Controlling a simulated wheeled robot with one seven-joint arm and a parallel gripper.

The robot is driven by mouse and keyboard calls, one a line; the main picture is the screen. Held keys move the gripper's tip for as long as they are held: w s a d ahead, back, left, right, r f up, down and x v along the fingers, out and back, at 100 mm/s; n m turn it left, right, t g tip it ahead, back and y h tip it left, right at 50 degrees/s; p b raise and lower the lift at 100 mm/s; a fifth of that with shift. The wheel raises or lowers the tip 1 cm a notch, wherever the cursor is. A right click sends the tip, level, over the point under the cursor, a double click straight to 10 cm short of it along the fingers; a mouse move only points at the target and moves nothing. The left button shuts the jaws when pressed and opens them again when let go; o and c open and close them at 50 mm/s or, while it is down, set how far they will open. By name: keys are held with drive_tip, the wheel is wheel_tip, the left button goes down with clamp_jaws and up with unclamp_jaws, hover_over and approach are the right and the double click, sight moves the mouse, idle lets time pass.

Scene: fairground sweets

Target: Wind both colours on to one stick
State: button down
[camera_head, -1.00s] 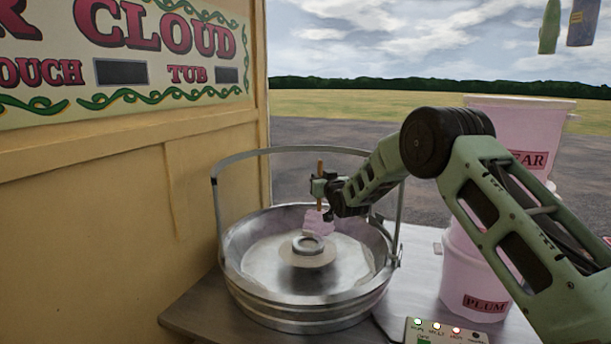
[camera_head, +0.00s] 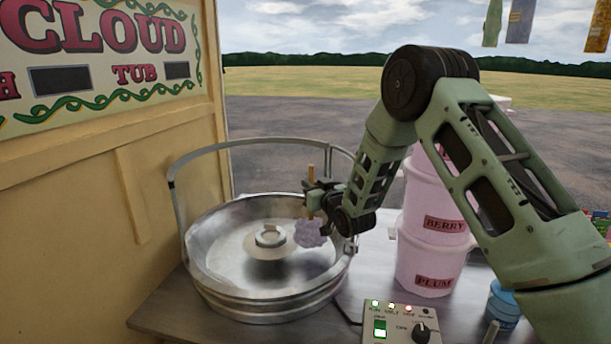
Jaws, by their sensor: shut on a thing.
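My gripper (camera_head: 312,200) is shut on a thin wooden stick (camera_head: 311,176) held roughly upright over the right side of the bowl. A small clump of pale purple floss (camera_head: 309,234) sits on the stick's lower end. Only one colour shows on it. The wide metal floss bowl (camera_head: 215,300) stands on the counter with a round spinner head (camera_head: 270,238) at its centre. The clump is to the right of the head and apart from it in the picture. A faint whitish film shows inside the bowl. The stick's lower tip is hidden in the floss.
A metal hoop (camera_head: 178,162) rises over the bowl's back rim. Pink tubs labelled BERRY (camera_head: 445,224) and PLUM (camera_head: 434,281) are stacked to the right, partly behind my arm. A control box (camera_head: 400,322) with lit lamps, green switch and knob stands in front. A blue jar (camera_head: 503,308) is at right.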

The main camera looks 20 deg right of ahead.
drive_tip(key=s+a+p, duration=0.3)
drive_tip(key=s+a, duration=0.5)
drive_tip(key=w+a+b, duration=0.3)
drive_tip(key=a+b, duration=0.1)
drive_tip(key=a, duration=0.8)
drive_tip(key=w+b, duration=0.5)
drive_tip(key=w, duration=1.2)
wheel_tip(320, 180, up, 8)
drive_tip(key=a+p, duration=0.1)
drive_tip(key=p, duration=0.2)
drive_tip(key=shift+s+p, duration=0.25)
drive_tip(key=shift+p, duration=0.05)
drive_tip(key=shift+f, duration=0.1)
